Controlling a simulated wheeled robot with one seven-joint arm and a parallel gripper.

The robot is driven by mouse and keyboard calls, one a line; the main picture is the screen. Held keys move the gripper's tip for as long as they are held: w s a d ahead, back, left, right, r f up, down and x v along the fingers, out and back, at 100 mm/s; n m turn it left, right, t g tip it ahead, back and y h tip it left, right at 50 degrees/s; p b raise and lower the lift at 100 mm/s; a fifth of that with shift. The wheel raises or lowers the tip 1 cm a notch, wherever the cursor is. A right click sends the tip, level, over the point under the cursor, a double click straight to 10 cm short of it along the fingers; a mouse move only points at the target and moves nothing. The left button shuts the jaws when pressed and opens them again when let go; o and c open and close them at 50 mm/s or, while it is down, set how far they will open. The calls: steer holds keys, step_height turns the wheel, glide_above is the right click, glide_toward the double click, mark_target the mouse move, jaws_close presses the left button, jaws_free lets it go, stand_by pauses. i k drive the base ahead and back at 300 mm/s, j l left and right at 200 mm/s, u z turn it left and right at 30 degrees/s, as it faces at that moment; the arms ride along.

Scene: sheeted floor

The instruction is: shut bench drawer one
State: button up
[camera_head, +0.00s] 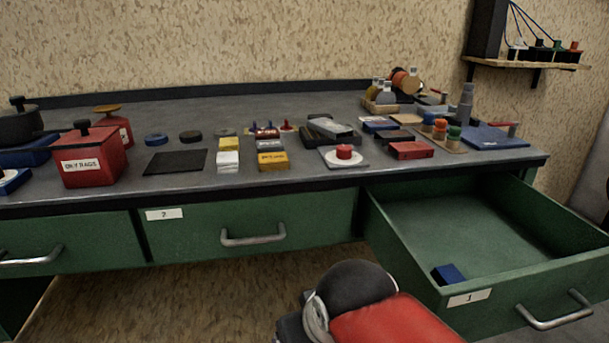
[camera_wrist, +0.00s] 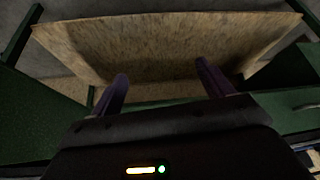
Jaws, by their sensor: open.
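Drawer one (camera_head: 500,308) is pulled well out at the right end of the green bench in the head view. Its front carries a white label marked 1 (camera_head: 469,297) and a metal bar handle (camera_head: 555,311). A small blue block (camera_head: 448,274) lies inside near the front left corner. My gripper (camera_wrist: 160,68) shows in the wrist view with its two purple fingers apart and nothing between them. The head view shows my red and black arm in front of the bench, left of the drawer, but not the fingertips. The wrist view shows no clear drawer handle between the fingers.
Drawer 2 (camera_head: 190,237) is shut left of drawer one, with its handle (camera_head: 253,237). Another drawer (camera_head: 50,245) is at far left. The benchtop (camera_head: 330,190) holds red boxes, blocks, tools and bottles. A wall shelf (camera_head: 525,64) is at upper right. The floor under the bench is clear.

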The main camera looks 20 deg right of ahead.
mark_target(525, 258)
steer(key=k+z, duration=0.15)
steer(key=z, duration=0.15)
steer(key=k+l+z, duration=0.1)
steer(key=z, duration=0.2)
steer(key=l+z, duration=0.2)
steer(key=z, duration=1.1)
steer(key=k+l+u, duration=0.3)
steer(key=k+l, duration=0.1)
steer(key=l, duration=0.05)
